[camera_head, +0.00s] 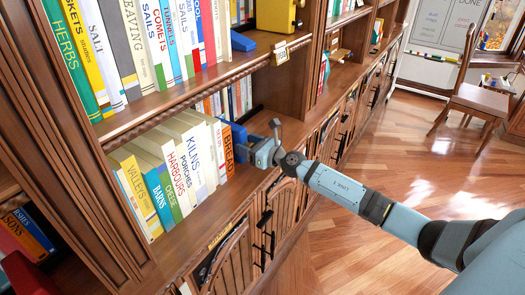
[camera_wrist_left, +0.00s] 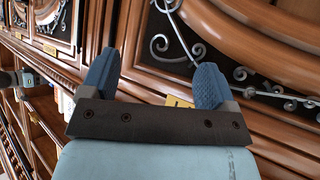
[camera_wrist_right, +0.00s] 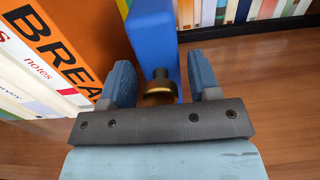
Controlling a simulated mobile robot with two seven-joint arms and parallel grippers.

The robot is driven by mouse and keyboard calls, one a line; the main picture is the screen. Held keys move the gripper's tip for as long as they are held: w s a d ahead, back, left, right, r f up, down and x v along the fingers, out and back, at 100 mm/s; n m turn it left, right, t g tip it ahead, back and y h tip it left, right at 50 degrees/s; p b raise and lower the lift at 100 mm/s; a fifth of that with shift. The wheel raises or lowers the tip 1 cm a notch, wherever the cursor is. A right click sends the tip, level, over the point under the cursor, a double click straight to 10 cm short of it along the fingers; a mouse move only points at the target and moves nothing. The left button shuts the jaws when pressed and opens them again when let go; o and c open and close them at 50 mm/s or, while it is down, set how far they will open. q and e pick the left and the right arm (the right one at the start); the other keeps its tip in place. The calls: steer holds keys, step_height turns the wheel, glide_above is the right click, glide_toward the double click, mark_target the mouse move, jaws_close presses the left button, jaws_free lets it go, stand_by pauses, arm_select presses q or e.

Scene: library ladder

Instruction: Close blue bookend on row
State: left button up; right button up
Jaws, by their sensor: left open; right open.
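The blue bookend (camera_head: 239,139) stands on the lower shelf at the right end of a row of books, beside the orange BREAD book (camera_head: 228,150). In the right wrist view the blue bookend (camera_wrist_right: 153,45) is upright, with a dark and brass knob (camera_wrist_right: 160,88) facing me. My right gripper (camera_head: 262,150) is at the bookend. Its two fingers are apart, one on each side of the knob; I cannot tell whether they touch it. My left gripper (camera_wrist_left: 155,82) is open and empty in front of carved wood with scrolled metalwork.
The row holds several upright books, including HARBOURS (camera_head: 182,172) and KILNS (camera_head: 193,155). Bare shelf (camera_wrist_right: 265,75) lies right of the bookend. A yellow bookend (camera_head: 264,45) stands on the shelf above. A wooden chair (camera_head: 477,105) stands on the open floor at right.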

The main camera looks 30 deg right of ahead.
arm_select(q)
steer(key=shift+w+d+f+b, duration=0.15)
steer(key=shift+f+b, duration=0.2)
steer(key=shift+b, duration=0.85)
arm_select(e)
steer(key=v, duration=1.3)
steer(key=shift+s, duration=0.1)
steer(key=p+x, duration=0.4)
steer(key=x, duration=0.6)
steer(key=shift+d, duration=0.1)
arm_select(q)
steer(key=shift+s+a+r, duration=0.2)
steer(key=shift+s+r, duration=0.05)
steer(key=shift+r, duration=0.5)
arm_select(e)
steer(key=shift+w+a, duration=0.25)
steer(key=shift+w, duration=0.25)
